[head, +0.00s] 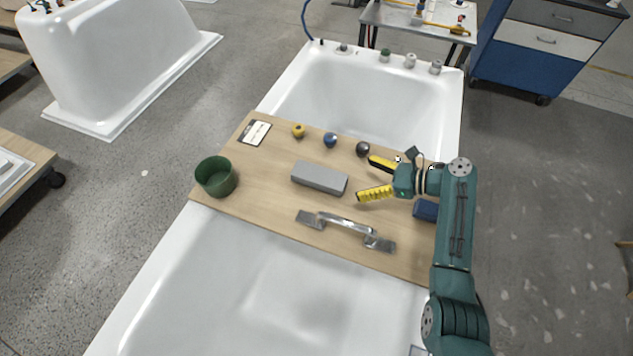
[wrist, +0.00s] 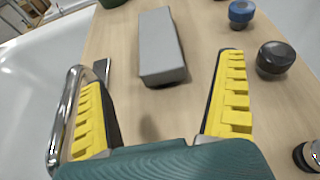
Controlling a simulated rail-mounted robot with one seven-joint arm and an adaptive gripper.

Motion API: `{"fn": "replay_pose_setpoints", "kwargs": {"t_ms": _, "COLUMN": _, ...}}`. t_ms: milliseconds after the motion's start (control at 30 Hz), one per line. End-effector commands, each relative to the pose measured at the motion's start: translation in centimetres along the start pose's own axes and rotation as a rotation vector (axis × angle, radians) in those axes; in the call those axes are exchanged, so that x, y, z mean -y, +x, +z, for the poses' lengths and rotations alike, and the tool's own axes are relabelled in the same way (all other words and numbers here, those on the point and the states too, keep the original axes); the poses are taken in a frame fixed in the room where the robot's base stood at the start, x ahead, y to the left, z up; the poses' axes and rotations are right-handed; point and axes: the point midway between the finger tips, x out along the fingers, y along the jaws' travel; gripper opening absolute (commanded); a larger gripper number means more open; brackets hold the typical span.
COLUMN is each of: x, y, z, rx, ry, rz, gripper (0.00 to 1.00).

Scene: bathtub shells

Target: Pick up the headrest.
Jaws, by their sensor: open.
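The headrest appears to be the grey rectangular block (head: 319,178) lying flat on the wooden board. It also shows in the wrist view (wrist: 162,45), upper middle, with its near end toward me. My gripper (head: 364,179) has two yellow ribbed fingers spread wide and nothing between them. It is just right of the block in the head view, pointing at its near end. In the wrist view my gripper (wrist: 160,70) spans wider than the block, and the fingers look apart from it. The block's underside is hidden.
The board (head: 225,197) lies across a white bathtub (head: 180,275). A chrome grab bar (head: 345,226) lies near the front and shows close to my left finger in the wrist view. Yellow (head: 298,130), blue (head: 330,140) and dark (head: 362,149) knobs stand behind. A green cup (head: 216,178) stands left.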

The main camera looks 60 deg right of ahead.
Motion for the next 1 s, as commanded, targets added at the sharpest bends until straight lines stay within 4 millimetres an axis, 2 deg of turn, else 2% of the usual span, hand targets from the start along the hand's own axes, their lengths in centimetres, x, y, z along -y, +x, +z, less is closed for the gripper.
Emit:
{"fn": "replay_pose_setpoints", "kwargs": {"t_ms": 33, "x": -0.1, "y": 1.5, "z": -0.3, "rx": -0.001, "ry": -0.001, "rz": 0.004, "gripper": 1.00}}
{"fn": "replay_pose_setpoints", "kwargs": {"t_ms": 200, "x": -0.1, "y": 5.3, "z": -0.2, "rx": 0.000, "ry": -0.003, "rz": 0.002, "gripper": 1.00}}
{"fn": "replay_pose_setpoints", "kwargs": {"t_ms": 467, "x": -0.2, "y": 7.9, "z": -0.3, "rx": -0.001, "ry": -0.002, "rz": 0.001, "gripper": 1.00}}
{"fn": "replay_pose_setpoints", "kwargs": {"t_ms": 700, "x": -0.5, "y": 11.9, "z": -0.6, "rx": -0.001, "ry": -0.002, "rz": 0.002, "gripper": 1.00}}
{"fn": "replay_pose_setpoints", "kwargs": {"t_ms": 933, "x": -0.4, "y": 12.1, "z": -0.3, "rx": -0.001, "ry": -0.001, "rz": -0.002, "gripper": 1.00}}
{"fn": "replay_pose_setpoints", "kwargs": {"t_ms": 1000, "x": -0.4, "y": 12.1, "z": -0.3, "rx": -0.001, "ry": -0.001, "rz": -0.001, "gripper": 0.87}}
